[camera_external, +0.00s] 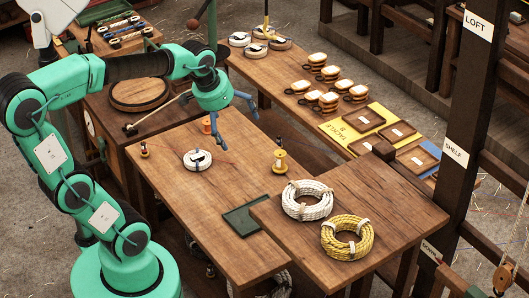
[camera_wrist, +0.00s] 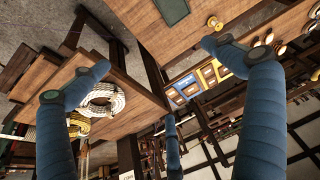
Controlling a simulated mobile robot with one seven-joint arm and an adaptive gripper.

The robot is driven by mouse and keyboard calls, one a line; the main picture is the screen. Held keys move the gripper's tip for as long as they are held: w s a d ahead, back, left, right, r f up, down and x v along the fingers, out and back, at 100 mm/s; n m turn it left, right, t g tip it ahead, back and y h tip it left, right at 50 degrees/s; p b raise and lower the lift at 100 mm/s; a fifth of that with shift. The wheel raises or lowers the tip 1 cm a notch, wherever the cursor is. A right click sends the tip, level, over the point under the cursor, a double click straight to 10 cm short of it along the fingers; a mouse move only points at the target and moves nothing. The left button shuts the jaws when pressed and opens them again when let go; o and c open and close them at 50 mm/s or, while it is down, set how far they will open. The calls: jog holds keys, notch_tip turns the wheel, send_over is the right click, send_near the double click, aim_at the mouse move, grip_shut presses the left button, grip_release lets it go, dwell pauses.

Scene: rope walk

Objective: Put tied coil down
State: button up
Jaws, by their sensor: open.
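A white rope coil (camera_external: 290,206) lies flat on the raised wooden board at the right end of the table, with pale bands around it. A yellow rope coil (camera_external: 331,246) with white bands lies in front of it. The white coil (camera_wrist: 96,109) and part of the yellow coil (camera_wrist: 76,128) show at left in the wrist view. A small white coil (camera_external: 190,165) with a dark centre lies on the main table. My gripper (camera_external: 240,131) is open and empty, held above the back of the table, away from the large coils. Its spread fingers (camera_wrist: 155,58) frame the wrist view.
A yellow spool (camera_external: 280,162), an orange spool (camera_external: 207,126) and a green tray (camera_external: 243,220) are on the main table (camera_external: 178,201). A dark post (camera_external: 463,130) labelled "SHELF" and "LOFT" stands at right.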

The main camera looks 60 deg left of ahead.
jog(key=s+d+f+m+t, duration=0.1)
jog(key=s+d, duration=0.5)
jog(key=s, duration=0.4)
jog(key=shift+s+d+m+h, duration=0.15)
jog(key=shift+s+m+h, duration=0.05)
jog(key=shift+m+h, duration=0.2)
jog(key=shift+f, duration=0.3)
